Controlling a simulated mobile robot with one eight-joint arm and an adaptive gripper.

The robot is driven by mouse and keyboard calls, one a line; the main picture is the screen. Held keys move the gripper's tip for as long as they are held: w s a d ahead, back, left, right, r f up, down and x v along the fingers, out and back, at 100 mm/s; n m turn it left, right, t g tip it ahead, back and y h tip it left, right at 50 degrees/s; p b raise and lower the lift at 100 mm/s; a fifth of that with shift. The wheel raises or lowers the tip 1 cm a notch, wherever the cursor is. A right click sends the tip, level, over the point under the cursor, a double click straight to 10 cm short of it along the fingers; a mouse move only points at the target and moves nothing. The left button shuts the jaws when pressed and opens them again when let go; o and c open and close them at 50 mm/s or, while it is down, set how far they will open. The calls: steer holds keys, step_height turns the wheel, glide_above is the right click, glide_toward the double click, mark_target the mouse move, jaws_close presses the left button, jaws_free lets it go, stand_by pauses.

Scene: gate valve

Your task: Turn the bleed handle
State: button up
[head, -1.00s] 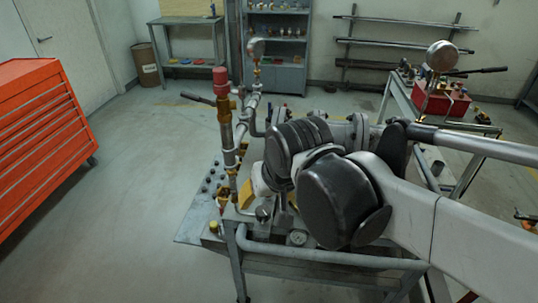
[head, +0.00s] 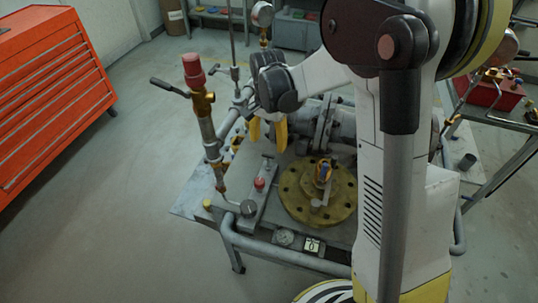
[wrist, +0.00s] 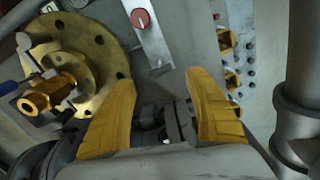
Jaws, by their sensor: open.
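I cannot tell for sure which part is the bleed handle. A small brass valve with a blue handle (head: 323,172) sits on a round yellow flange (head: 291,204) on the bench; the brass valve (wrist: 46,95) and flange (wrist: 102,68) also show at left in the wrist view. A dark lever (head: 170,87) sticks out left from the upright pipe, below a red cap (head: 193,70). My gripper (head: 268,132) is open and empty, its yellow fingers pointing down behind the flange. In the wrist view my gripper (wrist: 162,78) has its fingers wide apart, right of the brass valve.
A red knob (head: 259,184) on a narrow grey plate stands left of the flange; the plate (wrist: 151,45) is ahead of the fingers in the wrist view. Grey pipes rise close to my gripper. A red tool cabinet (head: 50,95) is at left, with clear floor between.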

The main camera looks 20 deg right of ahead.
mark_target(268, 156)
step_height(268, 156, down, 8)
steer(key=b, duration=0.2)
steer(key=shift+w+b, duration=0.1)
steer(key=shift+b, duration=0.2)
jaws_close()
